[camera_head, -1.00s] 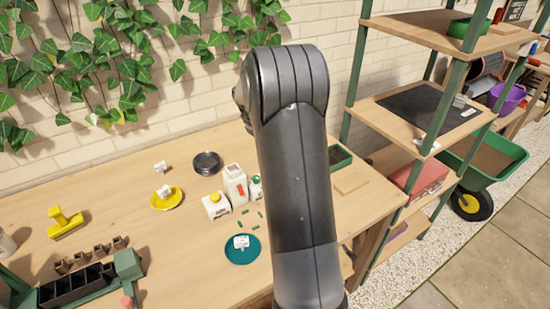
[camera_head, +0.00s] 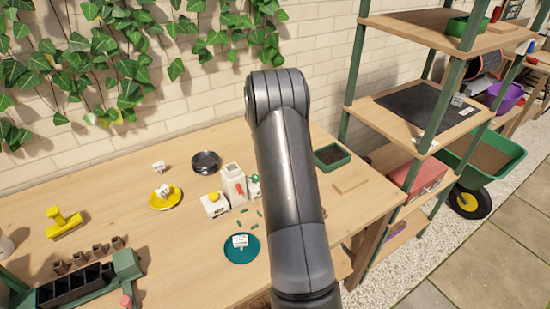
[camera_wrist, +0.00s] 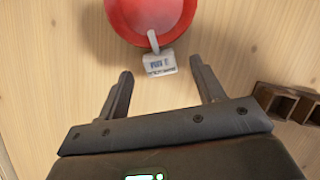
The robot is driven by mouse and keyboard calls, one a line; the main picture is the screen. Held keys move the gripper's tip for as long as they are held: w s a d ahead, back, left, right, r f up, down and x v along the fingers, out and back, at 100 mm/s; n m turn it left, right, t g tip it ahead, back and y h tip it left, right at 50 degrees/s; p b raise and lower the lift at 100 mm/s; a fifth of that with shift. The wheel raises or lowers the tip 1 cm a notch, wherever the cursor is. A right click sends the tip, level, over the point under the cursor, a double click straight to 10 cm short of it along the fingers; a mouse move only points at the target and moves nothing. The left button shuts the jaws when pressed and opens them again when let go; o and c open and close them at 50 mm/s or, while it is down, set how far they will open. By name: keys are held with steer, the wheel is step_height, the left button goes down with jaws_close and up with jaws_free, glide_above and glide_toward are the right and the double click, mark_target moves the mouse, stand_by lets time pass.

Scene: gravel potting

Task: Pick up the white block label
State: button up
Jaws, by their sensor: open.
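A white block label (camera_wrist: 160,66) with dark print and a grey bent stem shows in the wrist view. It is at the near edge of a round red dish (camera_wrist: 150,15), its stem overlapping the rim. My gripper (camera_wrist: 160,78) is open, with one finger on each side of the label and nothing held. I cannot tell the height gap. In the head view my arm hides the gripper. Similar white labels show there: one on a teal saucer (camera_head: 240,241), one on a yellow saucer (camera_head: 163,191) and one behind it (camera_head: 158,166).
Brown pots (camera_wrist: 287,102) stand right of my gripper in the wrist view. In the head view the wooden table (camera_head: 180,260) also holds a white carton (camera_head: 233,185), a black dish (camera_head: 205,162), a yellow tool (camera_head: 63,222) and a green soil tray (camera_head: 332,157). A shelf rack (camera_head: 420,115) stands at right.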

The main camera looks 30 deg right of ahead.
steer(key=x, duration=0.2)
steer(key=shift+w+d+f, duration=0.1)
steer(key=shift+f, duration=0.2)
steer(key=c, duration=1.1)
steer(key=shift+c, duration=0.2)
steer(key=shift+r, duration=0.1)
steer(key=shift+r, duration=0.55)
step_height(320, 180, up, 3)
steer(key=shift+f, duration=0.15)
steer(key=s+d+r, duration=0.6)
steer(key=s+r, duration=0.1)
steer(key=s, duration=0.3)
steer(key=w+a+r+m+g+y, duration=0.1)
steer(key=w+a+m+g, duration=0.1)
steer(key=w+a+m, duration=0.2)
steer(key=w+a+m+g+y, duration=0.1)
steer(key=w+a+m, duration=0.4)
steer(key=a+m, duration=0.6)
steer(key=w+a+r+m+g+y, duration=0.1)
steer(key=a+m, duration=0.6)
steer(key=a, duration=0.8)
steer(key=w+g+y, duration=0.1)
steer(key=w+g, duration=0.1)
steer(key=w, duration=0.1)
steer(key=shift+w+a+r+m, duration=0.15)
steer(key=shift+w+r+m, duration=0.15)
steer(key=shift+w+m, duration=0.1)
